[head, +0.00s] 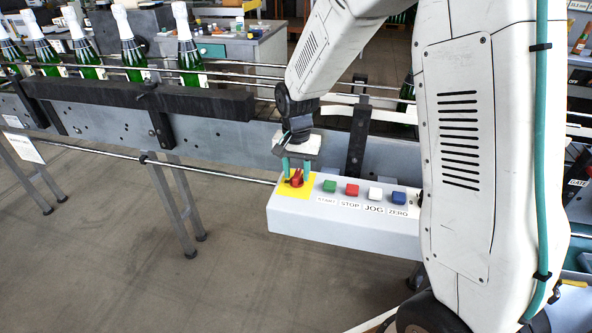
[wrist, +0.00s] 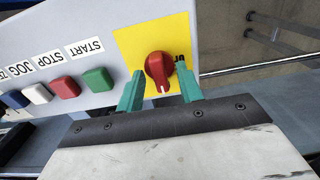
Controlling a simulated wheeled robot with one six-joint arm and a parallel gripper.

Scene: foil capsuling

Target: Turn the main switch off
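The main switch is a red rotary knob (head: 296,179) on a yellow plate (head: 287,192) at the left end of a light grey control box (head: 340,226). In the wrist view the red knob (wrist: 158,68) has a white pointer mark at its lower edge, and partly hidden dark lettering stands beside it. My gripper (head: 296,171) is above the switch with its green fingers pointing down. In the wrist view the fingers (wrist: 160,88) are apart, one on each side of the knob, with visible gaps to it. Nothing is held.
Green START (head: 329,186), red STOP (head: 352,190), white JOG (head: 375,194) and blue ZERO (head: 399,198) buttons line the box right of the switch. A conveyor (head: 210,119) with several green bottles (head: 188,52) runs behind. The floor at front left is clear.

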